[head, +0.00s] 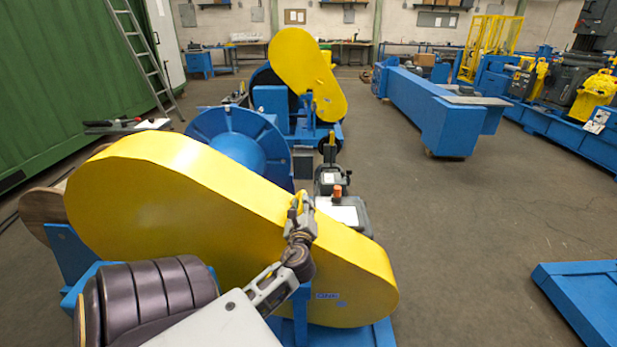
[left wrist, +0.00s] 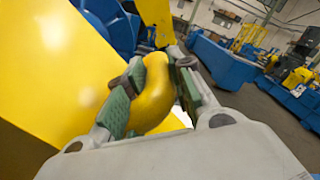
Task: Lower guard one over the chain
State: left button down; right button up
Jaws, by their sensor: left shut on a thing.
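The near yellow guard (head: 180,195), a large teardrop-shaped cover, fills the middle of the head view and slopes down to the right. I take it to be guard one. A small blue-and-white label is low on its face. My left gripper (head: 302,212) is at its upper edge, right of the middle. In the left wrist view, my left gripper (left wrist: 152,92) is shut on the guard's curved yellow handle (left wrist: 153,95), with a green pad on each side. The guard's side (left wrist: 50,60) fills the left there. The chain is hidden; I cannot tell whether the guard is seated.
A blue reel (head: 235,140) stands behind the guard, with another yellow guard (head: 305,75) on a blue machine beyond. A dark unit with an orange knob (head: 337,190) is close behind the guard. A blue platform (head: 590,300) lies at right. The floor between is clear.

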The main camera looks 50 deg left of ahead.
pick_arm(q)
jog(key=shift+s+a+f+g, duration=0.1)
jog(key=shift+s+f+g, duration=0.2)
jog(key=shift+f, duration=0.5)
jog(key=c, duration=1.6)
grip_release()
jog(key=o, duration=0.4)
jog(key=shift+s+a, duration=0.25)
jog(key=shift+r, duration=0.1)
jog(key=shift+d, duration=0.1)
jog(key=shift+r, duration=0.1)
